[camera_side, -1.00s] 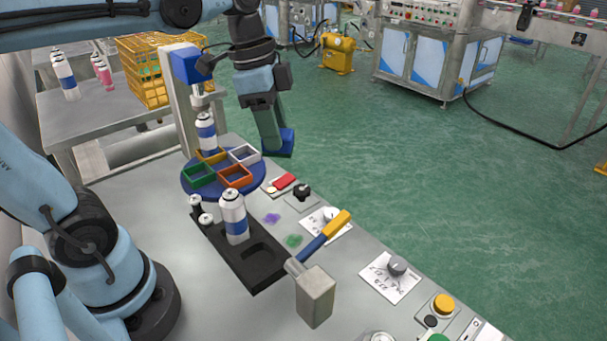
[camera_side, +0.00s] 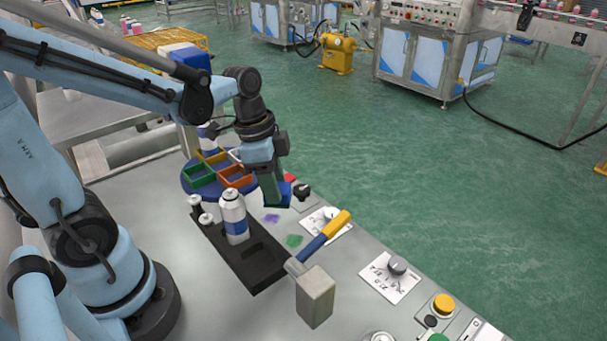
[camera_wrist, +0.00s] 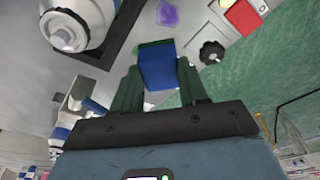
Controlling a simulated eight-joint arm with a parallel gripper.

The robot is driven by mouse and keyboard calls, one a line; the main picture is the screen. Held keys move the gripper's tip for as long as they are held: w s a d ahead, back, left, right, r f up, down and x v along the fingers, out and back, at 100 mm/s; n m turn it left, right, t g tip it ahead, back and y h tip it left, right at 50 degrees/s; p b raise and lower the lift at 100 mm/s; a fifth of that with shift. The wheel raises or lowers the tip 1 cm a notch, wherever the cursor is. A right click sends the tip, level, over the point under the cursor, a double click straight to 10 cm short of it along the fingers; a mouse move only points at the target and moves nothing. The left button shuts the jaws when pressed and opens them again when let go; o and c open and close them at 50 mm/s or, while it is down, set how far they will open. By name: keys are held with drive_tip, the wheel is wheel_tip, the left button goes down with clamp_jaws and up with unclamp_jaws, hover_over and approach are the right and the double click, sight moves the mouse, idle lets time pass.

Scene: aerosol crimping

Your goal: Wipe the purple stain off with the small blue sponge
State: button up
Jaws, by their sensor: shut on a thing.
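The small blue sponge (camera_side: 286,191) is held in my gripper (camera_side: 273,190), above the table's right edge in the side view. In the wrist view the sponge (camera_wrist: 157,68) sits between the two dark green fingers of my gripper (camera_wrist: 157,85). The purple stain (camera_side: 271,218) is a small patch on the grey table, just below the sponge in the side view. The stain also shows at the top of the wrist view (camera_wrist: 168,14). The sponge is apart from it, up in the air.
A green stain (camera_side: 293,240) lies nearby. A white can (camera_side: 234,216) stands in a black holder (camera_side: 263,262) left of the stains. A hammer (camera_side: 325,235) with blue-yellow handle, a black knob (camera_side: 302,191) and a blue turntable with coloured trays (camera_side: 193,190) are close.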

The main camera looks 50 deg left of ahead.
drive_tip(key=shift+f, duration=2.55)
drive_tip(key=shift+f, duration=1)
drive_tip(key=shift+a, duration=0.1)
drive_tip(key=shift+a+r, duration=0.1)
drive_tip(key=shift+a, duration=2.85)
drive_tip(key=shift+d, duration=0.1)
